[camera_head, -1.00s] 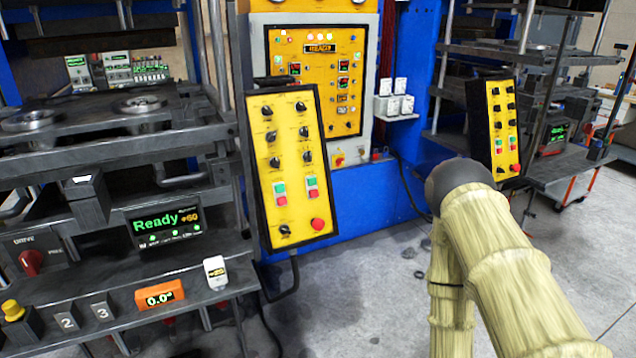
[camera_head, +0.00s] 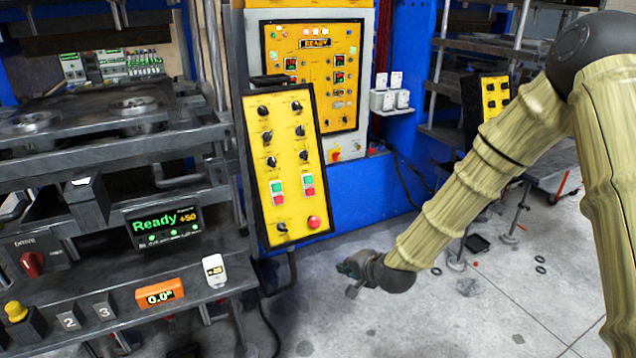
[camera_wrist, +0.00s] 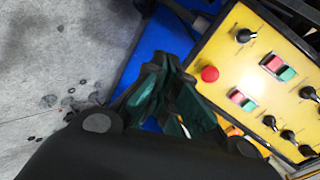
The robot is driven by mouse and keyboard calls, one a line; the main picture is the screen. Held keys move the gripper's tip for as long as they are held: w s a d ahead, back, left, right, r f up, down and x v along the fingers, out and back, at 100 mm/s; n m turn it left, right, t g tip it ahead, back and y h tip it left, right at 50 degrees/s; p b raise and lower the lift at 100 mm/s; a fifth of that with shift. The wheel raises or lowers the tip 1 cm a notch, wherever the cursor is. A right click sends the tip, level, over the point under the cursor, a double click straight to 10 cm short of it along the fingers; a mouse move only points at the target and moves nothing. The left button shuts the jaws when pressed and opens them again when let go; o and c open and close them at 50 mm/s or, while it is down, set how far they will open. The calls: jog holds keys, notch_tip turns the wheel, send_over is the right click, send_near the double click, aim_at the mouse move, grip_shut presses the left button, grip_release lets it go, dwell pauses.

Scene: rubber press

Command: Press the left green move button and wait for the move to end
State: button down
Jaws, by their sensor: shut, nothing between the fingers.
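The yellow control panel (camera_head: 285,150) stands tilted beside the left press. Its left green button (camera_head: 276,186) sits above a red one, left of a second green and red pair. In the wrist view the panel appears turned, with the left green button (camera_wrist: 286,73) in the farther pair. My gripper (camera_head: 350,281) is shut and empty, below and right of the panel and apart from it. In the wrist view my gripper's dark green fingers (camera_wrist: 160,76) are left of the panel. Neither view shows contact with the button.
A red mushroom button (camera_head: 314,222) and several black knobs share the panel. The press display (camera_head: 165,226) reads "Ready", and the upper cabinet screen (camera_head: 315,43) reads "READY".

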aim_at(308, 179)
jog(key=w+r+m+t, duration=0.1)
jog(key=w+r, duration=0.2)
jog(key=r, duration=0.3)
jog(key=w+a+r+m+t, duration=0.1)
jog(key=w+r, duration=0.2)
jog(key=r, duration=0.4)
jog(key=w+a+r+m+t+y, duration=0.1)
jog(key=w+r, duration=0.2)
jog(key=r, duration=0.3)
jog(key=shift+r+p, duration=0.15)
jog(key=shift+p, duration=0.2)
jog(key=p+x, duration=0.6)
jog(key=x, duration=0.8)
jog(key=shift+a+r+p, duration=0.15)
jog(key=shift+p, duration=0.2)
jog(key=shift+w, duration=0.1)
